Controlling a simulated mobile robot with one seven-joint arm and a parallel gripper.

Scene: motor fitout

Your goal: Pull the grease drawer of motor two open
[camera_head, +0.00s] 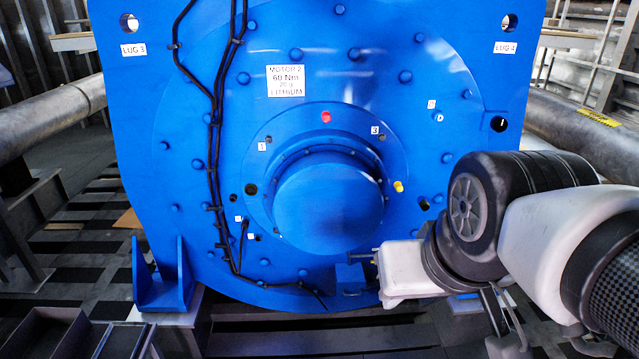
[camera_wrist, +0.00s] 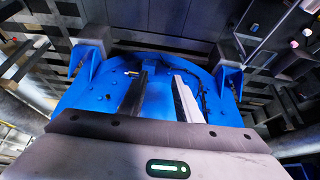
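Motor two (camera_head: 440,100) is a large blue motor face with a "MOTOR 2, 60 Nm, 20 g LITHIUM" label (camera_head: 286,81). A small blue box-like part (camera_head: 352,273) sits low under the round hub (camera_head: 328,208); it may be the grease drawer, and I cannot tell whether it is open. My gripper (camera_head: 362,274) is at the lower right of the hub, by that part; contact cannot be judged. In the wrist view my gripper (camera_wrist: 160,84) has its two fingers apart, with the blue motor (camera_wrist: 85,97) beyond and nothing visibly held between them.
A red plug (camera_head: 326,117) and a yellow plug (camera_head: 398,186) sit around the hub. A black cable (camera_head: 213,150) runs down the motor's left side. A blue bracket foot (camera_head: 163,282) stands lower left, with dark open bins (camera_head: 50,332) in front. Pipes (camera_head: 55,120) flank the motor.

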